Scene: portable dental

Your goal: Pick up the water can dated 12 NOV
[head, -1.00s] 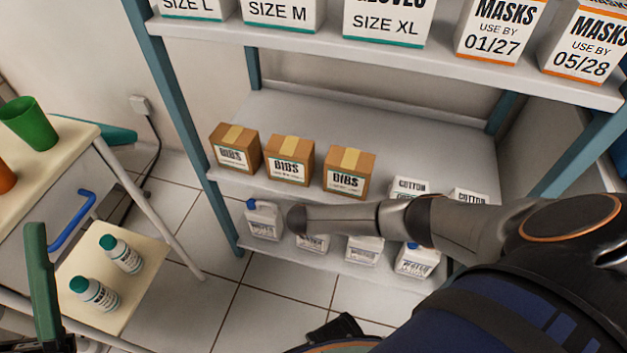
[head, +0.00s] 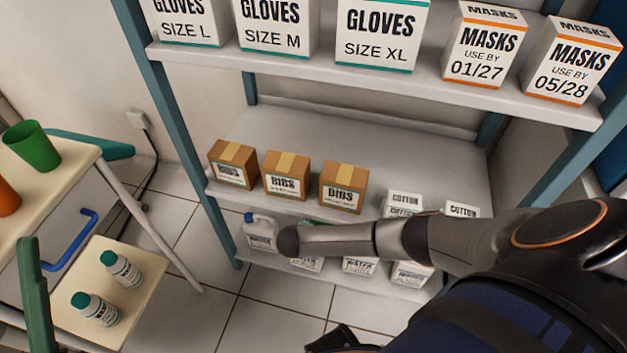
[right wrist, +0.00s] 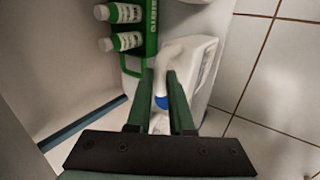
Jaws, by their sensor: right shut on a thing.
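In the right wrist view my right gripper (right wrist: 161,76) is shut on the white handle of a blue-capped can (right wrist: 199,62). A green finger of my left gripper (head: 31,290) stands at the left edge; its opening is unclear.
Bib boxes (head: 286,177) and cotton boxes (head: 404,204) stand on the shelf above; glove and mask boxes are higher. A trolley with two bottles (head: 121,269) stands left.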

